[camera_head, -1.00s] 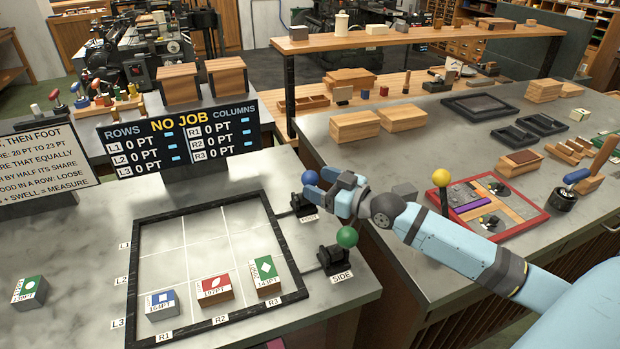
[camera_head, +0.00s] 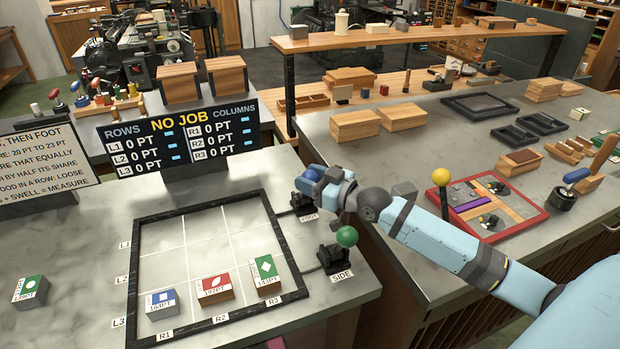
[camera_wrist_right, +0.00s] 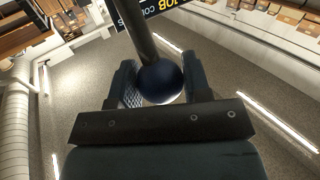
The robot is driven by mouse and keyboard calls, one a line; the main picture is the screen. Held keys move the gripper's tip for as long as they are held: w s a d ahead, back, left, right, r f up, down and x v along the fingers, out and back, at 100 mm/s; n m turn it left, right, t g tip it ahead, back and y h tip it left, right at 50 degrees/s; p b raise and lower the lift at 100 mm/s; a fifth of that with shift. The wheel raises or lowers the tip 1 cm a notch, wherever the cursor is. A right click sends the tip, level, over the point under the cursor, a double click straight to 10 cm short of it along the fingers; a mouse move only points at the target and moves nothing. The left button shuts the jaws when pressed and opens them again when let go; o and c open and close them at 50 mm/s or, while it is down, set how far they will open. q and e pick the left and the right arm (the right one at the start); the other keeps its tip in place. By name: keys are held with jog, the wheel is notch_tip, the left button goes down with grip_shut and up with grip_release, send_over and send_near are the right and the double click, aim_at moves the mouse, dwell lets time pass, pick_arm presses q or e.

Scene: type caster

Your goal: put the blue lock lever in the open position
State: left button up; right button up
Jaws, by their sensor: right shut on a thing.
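The blue lock lever (camera_head: 314,173) is the FOOT lever, on a black base at the right edge of the framed bed. My right gripper (camera_head: 318,182) reaches in from the right and is shut on its blue ball knob. In the right wrist view the knob (camera_wrist_right: 160,82) sits between the two fingers, with its dark rod running up away from it. The gripper partly hides the lever in the head view. The green-knobbed SIDE lever (camera_head: 346,237) stands nearer, just below my right wrist. My left gripper is not in view.
The framed bed (camera_head: 203,319) holds blue, red and green blocks along row L3. A NO JOB board (camera_head: 180,133) stands behind it. A lone green block (camera_head: 29,288) lies at left. A yellow-knobbed lever (camera_head: 441,177) and red tray (camera_head: 540,211) are right of my forearm.

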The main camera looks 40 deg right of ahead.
jog(key=shift+w+r+p, duration=0.15)
jog(key=shift+r+p, duration=0.1)
jog(key=shift+p, duration=0.2)
jog(key=w+g+p, duration=0.1)
jog(key=p, duration=0.1)
jog(key=w+r+m+g+p, duration=0.1)
jog(key=p, duration=0.2)
jog(key=shift+d+r+h, duration=0.2)
jog(key=shift+d+h, duration=0.15)
jog(key=shift+h, duration=0.05)
jog(key=w+m+g+p, duration=0.1)
jog(key=w, duration=0.1)
jog(key=w+d+m+g+p, duration=0.1)
jog(key=g+p, duration=0.1)
jog(key=w+f+m+g+p, duration=0.1)
jog(key=w+g, duration=0.1)
jog(key=shift+w+d+p, duration=0.15)
jog(key=shift+w+p, duration=0.15)
jog(key=shift+p, duration=0.1)
jog(key=shift+w+d+f+g, duration=0.1)
jog(key=shift+w+f+g, duration=0.3)
jog(key=shift+w+g, duration=0.2)
jog(key=o, duration=1.3)
jog(key=shift+f, duration=0.1)
jog(key=shift+c, duration=0.2)
